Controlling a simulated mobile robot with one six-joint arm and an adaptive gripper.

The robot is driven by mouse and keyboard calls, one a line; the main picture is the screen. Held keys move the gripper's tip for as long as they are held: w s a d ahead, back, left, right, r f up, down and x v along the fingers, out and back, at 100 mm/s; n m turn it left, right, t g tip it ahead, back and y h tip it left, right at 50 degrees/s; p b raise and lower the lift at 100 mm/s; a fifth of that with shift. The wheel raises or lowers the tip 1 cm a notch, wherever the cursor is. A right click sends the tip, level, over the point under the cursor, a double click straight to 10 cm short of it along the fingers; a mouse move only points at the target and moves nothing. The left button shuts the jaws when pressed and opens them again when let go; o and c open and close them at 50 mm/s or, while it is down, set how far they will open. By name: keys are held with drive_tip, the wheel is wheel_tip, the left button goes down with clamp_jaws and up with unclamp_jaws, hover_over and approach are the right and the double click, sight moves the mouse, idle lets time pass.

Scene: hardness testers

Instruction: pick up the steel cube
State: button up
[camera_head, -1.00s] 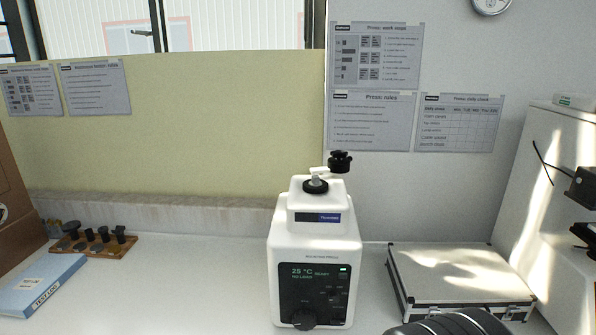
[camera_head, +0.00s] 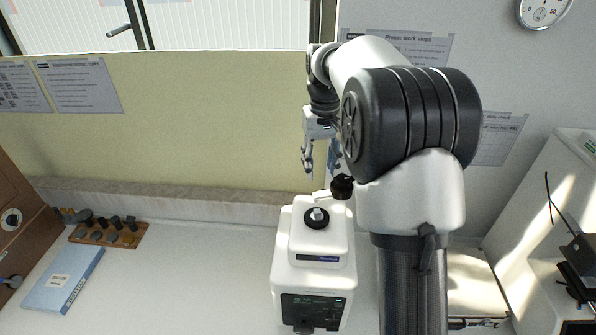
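The white mounting press (camera_head: 312,268) stands on the bench, with a black ring (camera_head: 316,224) on its top. A small pale grey block (camera_head: 318,214) sits within the ring; it looks like the steel cube, but it is too small to be sure. My gripper (camera_head: 320,172) hangs with its fingers down above and behind the press top, apart from the block. A gap shows between the fingers and nothing is seen in it. My arm hides part of the press's right surroundings.
A black knob (camera_head: 342,187) on a lever rises beside the ring, close to my gripper. A wooden rack (camera_head: 126,238) of dark pieces and a blue-white test log (camera_head: 62,280) lie at left. A flat case (camera_head: 474,282) is partly hidden at right.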

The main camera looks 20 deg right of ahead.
drive_tip(key=w, duration=0.2)
drive_tip(key=p, duration=0.1)
hover_over(317, 211)
drive_tip(key=f, duration=1.1)
drive_tip(key=shift+w+d+f, duration=0.15)
drive_tip(key=shift+d+f, duration=0.05)
drive_tip(key=shift+f, duration=0.15)
drive_tip(key=f, duration=0.2)
drive_tip(key=f+p, duration=0.1)
drive_tip(key=f, duration=0.1)
drive_tip(key=shift+s+a+f, duration=0.2)
drive_tip(key=shift+f, duration=0.65)
drive_tip(key=shift+c, duration=0.4)
clamp_jaws()
